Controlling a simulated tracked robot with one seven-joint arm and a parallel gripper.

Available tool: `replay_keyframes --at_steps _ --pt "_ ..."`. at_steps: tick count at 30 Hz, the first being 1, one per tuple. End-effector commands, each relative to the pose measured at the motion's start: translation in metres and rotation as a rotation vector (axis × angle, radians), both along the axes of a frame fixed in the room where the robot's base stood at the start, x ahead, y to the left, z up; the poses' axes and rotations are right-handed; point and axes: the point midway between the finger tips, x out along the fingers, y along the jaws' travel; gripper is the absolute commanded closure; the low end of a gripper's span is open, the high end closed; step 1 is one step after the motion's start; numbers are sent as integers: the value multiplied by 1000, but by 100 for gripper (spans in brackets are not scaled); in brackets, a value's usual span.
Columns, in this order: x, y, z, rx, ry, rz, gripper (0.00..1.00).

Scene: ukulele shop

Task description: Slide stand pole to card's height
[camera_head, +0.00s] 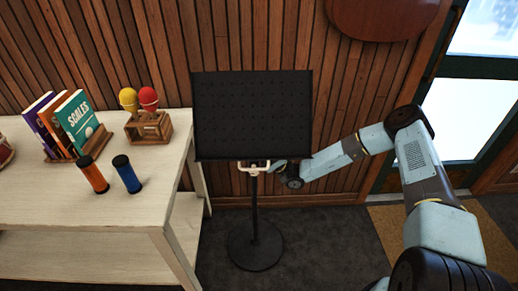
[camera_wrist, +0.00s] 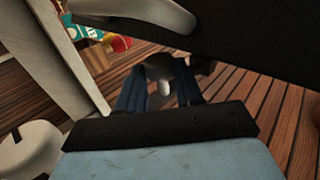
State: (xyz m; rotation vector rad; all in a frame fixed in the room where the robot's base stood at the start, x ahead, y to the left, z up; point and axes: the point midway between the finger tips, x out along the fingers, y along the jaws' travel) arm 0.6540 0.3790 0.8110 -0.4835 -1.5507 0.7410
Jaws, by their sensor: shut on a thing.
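A black music stand stands upright on the floor, with a wide perforated desk (camera_head: 252,115), a thin dark stand pole (camera_head: 254,205) and a round base (camera_head: 255,246). A pale bracket (camera_head: 254,168) sits just under the desk. My gripper (camera_head: 276,166) reaches in from the right, below the desk's lower edge, at the top of the pole. In the wrist view, my gripper's dark blue fingers (camera_wrist: 158,78) are shut on a dark part of the stand pole, mostly hidden between them. I cannot make out a card in either view.
A pale wooden table (camera_head: 130,215) stands close on the left, holding books (camera_head: 75,118), two shakers (camera_head: 127,174) and a wooden box with red and yellow maracas (camera_head: 148,124). A slatted wood wall is behind the stand. Carpet is clear around the base.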

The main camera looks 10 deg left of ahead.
Motion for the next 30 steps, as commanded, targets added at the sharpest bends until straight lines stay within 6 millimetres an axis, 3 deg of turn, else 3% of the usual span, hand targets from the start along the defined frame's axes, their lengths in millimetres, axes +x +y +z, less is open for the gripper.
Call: replay_keyframes --at_steps 4,17,30 --pt "-1 -1 -7 -14 4 -1 54" --pt "0 -4 -8 -8 2 -1 54" --pt "10 -56 -62 -10 5 -4 54"
